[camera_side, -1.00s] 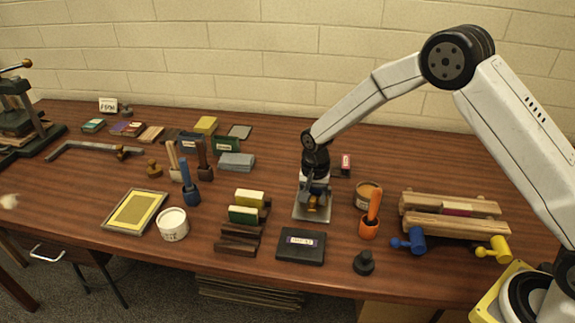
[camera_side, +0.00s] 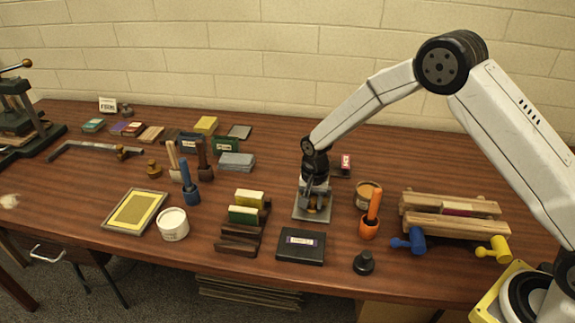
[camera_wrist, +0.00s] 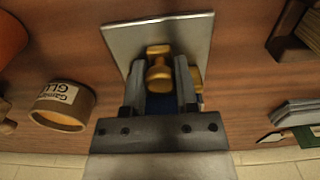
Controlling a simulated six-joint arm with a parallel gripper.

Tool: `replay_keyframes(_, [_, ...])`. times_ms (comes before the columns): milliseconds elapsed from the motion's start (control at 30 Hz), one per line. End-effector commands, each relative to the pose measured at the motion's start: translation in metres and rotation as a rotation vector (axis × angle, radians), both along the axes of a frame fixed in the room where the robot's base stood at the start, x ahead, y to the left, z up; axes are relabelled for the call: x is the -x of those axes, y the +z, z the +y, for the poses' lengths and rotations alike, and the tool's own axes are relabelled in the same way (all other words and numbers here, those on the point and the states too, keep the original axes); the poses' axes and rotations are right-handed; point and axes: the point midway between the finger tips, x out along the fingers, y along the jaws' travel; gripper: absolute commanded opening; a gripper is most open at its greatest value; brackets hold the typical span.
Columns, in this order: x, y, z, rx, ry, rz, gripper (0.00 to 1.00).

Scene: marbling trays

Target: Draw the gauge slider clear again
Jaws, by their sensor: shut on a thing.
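A piece with a brass knob (camera_wrist: 158,72), which looks like the gauge slider, is between my gripper's jaws over a flat grey metal plate (camera_wrist: 130,38). My gripper (camera_wrist: 160,85) is shut on it, one finger on each side. Another bit of brass (camera_wrist: 198,82) shows just outside the right finger. A dark blue part under the knob is mostly hidden by my gripper. In the side view the plate (camera_side: 300,214) lies on the table and my gripper (camera_side: 313,206) points down over it. I cannot tell whether the held piece touches the plate.
A dark box (camera_side: 301,247) lies in front. A rack (camera_side: 238,245) with yellow and green blocks stands left. A grey stack (camera_side: 237,161) lies behind left.

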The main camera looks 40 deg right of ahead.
Motion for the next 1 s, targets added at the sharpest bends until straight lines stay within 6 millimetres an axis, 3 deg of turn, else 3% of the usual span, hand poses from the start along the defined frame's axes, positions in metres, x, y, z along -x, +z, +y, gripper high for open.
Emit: replay_keyframes(1000, [0.0100,0.0011,0.0104,0.000,0.000,-0.001,0.00])
